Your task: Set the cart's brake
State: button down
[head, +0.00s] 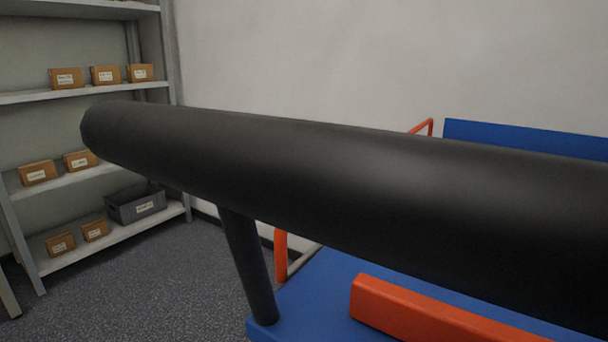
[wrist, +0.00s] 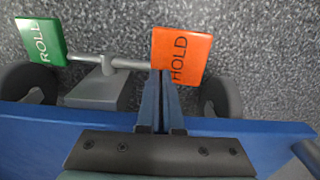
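In the wrist view the brake's rocker shows from above: a green ROLL pedal (wrist: 41,41) at the left and an orange HOLD pedal (wrist: 182,54) at the right, joined by a grey rod (wrist: 130,64). My gripper (wrist: 164,76) has its two slim fingers together with nothing between them. Its tips lie at the lower left edge of the HOLD pedal in the picture; I cannot tell whether they touch it. Which pedal is lower is unclear. The cart's blue deck (head: 312,296) shows in the head view, where the brake and gripper are out of sight.
An orange bar (head: 430,312) lies on the deck. Dark wheels (wrist: 222,95) flank the pedals. A shelf (head: 105,238) with boxes stands left; the carpet (head: 150,285) before it is clear.

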jog(key=shift+f+b, duration=0.65)
jog(key=shift+f, duration=0.3)
dwell(0.3)
notch_tip(320, 180, up, 7)
jog(key=p, duration=0.8)
jog(key=shift+r, duration=0.1)
jog(key=shift+s, duration=0.1)
